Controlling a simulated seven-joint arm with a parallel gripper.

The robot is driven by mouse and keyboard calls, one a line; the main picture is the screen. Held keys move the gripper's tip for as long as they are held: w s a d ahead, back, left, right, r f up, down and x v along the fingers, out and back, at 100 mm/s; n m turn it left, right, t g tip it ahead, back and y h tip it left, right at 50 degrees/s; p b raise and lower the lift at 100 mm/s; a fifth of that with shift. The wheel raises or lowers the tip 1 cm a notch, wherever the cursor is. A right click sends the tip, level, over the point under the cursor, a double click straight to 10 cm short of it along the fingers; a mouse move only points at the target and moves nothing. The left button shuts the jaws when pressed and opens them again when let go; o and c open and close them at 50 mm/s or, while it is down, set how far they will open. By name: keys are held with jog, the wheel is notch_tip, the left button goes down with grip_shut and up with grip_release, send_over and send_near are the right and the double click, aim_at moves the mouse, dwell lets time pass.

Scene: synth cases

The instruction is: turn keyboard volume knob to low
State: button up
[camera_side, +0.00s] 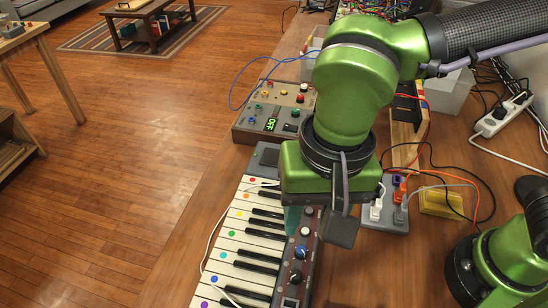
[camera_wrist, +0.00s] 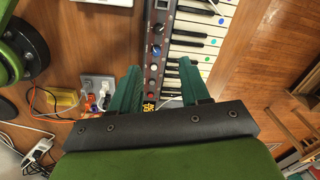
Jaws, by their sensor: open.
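The keyboard (camera_side: 250,237) lies on the wooden bench, with white and black keys and coloured dots. Along its right side runs a dark panel with a row of round knobs, including a blue one (camera_side: 301,252). The keyboard also shows in the wrist view (camera_wrist: 205,30), with the blue knob (camera_wrist: 155,50) just beyond the gap between my fingertips. Which knob is the volume knob I cannot read. My gripper (camera_wrist: 161,68) is open, its teal fingers on either side of the panel, apparently empty. In the side view my gripper (camera_side: 316,222) hangs over the panel's far part and hides some of it.
A control box (camera_side: 277,112) with buttons and a lit OFF display stands beyond the keyboard. A power strip (camera_side: 384,212) with plugs and a yellow block (camera_side: 441,203) lie to the right. Loose cables cross the bench. The floor is open to the left.

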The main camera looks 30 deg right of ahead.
aim_at(297, 275)
jog(key=f+m, duration=0.1)
jog(key=f, duration=0.4)
jog(key=f+m, duration=0.2)
jog(key=f, duration=0.3)
jog(key=a+f+m, duration=0.1)
jog(key=f+m, duration=0.1)
jog(key=f, duration=0.3)
jog(key=shift+a+f+h, duration=0.1)
jog(key=shift+f+h, duration=0.1)
jog(key=shift+h, duration=0.1)
grip_shut()
